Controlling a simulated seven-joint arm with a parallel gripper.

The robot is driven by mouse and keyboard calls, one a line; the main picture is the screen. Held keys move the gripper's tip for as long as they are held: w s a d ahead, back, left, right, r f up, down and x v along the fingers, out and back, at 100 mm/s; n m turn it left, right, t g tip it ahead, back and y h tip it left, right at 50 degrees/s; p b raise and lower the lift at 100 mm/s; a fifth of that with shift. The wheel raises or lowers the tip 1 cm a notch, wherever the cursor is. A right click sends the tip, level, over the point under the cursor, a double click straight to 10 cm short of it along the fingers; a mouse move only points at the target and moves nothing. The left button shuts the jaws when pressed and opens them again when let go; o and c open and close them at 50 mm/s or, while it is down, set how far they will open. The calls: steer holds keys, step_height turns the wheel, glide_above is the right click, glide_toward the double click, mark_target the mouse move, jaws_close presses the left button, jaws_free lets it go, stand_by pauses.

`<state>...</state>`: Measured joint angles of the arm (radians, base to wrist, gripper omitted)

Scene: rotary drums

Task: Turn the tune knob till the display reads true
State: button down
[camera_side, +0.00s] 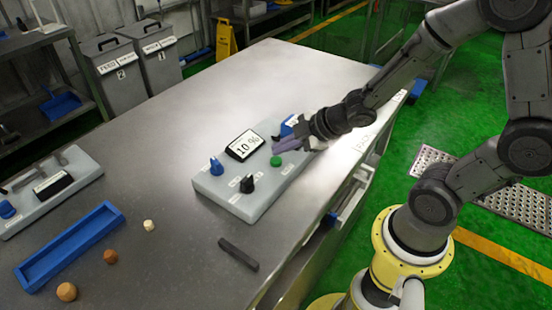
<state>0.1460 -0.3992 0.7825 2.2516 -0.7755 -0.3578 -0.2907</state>
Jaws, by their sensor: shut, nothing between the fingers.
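A light grey control panel (215,192) lies on the steel table. Its tilted display (244,145) reads "10 %". The panel carries a blue knob (216,166) at its left end, a black knob (247,184) near its front edge, a green round button (276,161), and another blue part (288,126) at the far right end, partly hidden by my gripper. The small labels are too blurred to read, so I cannot tell which knob is tune. My gripper (277,147) is shut and empty, low over the panel's right end beside the green button. Whether it touches anything is unclear.
A second grey panel (30,220) with a blue knob and dark display lies at the left. In front are a blue tray (75,243), a black bar (238,254) and small brown and cream pieces (67,292). The table behind the panel is clear.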

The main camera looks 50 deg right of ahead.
steer(key=shift+r, duration=2.5)
steer(key=shift+a+r, duration=0.15)
step_height(320, 180, up, 5)
steer(key=t, duration=0.2)
glide_above(280, 161)
steer(key=s+d+r+m+h, duration=0.4)
steer(key=r+m, duration=0.2)
steer(key=r, duration=0.2)
steer(key=s+a+f+m+g+y, duration=0.1)
steer(key=s+f+m+g, duration=0.1)
steer(key=s, duration=0.5)
steer(key=s+a+f+m+g+y, duration=0.1)
steer(key=s+a+f+m+g, duration=0.1)
steer(key=s, duration=0.5)
steer(key=shift+f+m+g, duration=0.45)
steer(key=shift+m+g, duration=0.25)
